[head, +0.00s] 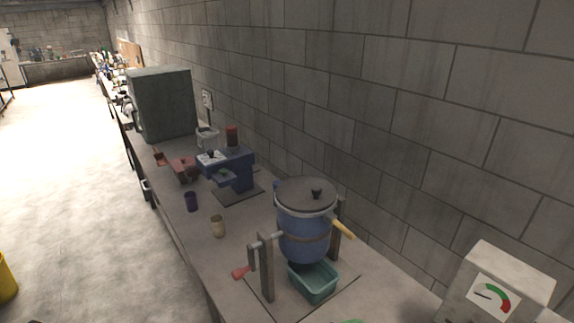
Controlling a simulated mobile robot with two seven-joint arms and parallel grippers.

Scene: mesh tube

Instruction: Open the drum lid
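A blue drum (304,238) hangs in a stand on the counter, right of the picture's middle. Its round dark grey lid (306,194) sits on top and looks shut, with a small black knob (316,194) on it. A yellow handle (343,229) sticks out at the drum's right. Neither of my grippers shows in the head view.
A teal bin (314,283) stands under the drum. A dial box (494,287) stands at the lower right. The block wall (400,120) runs behind the counter.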

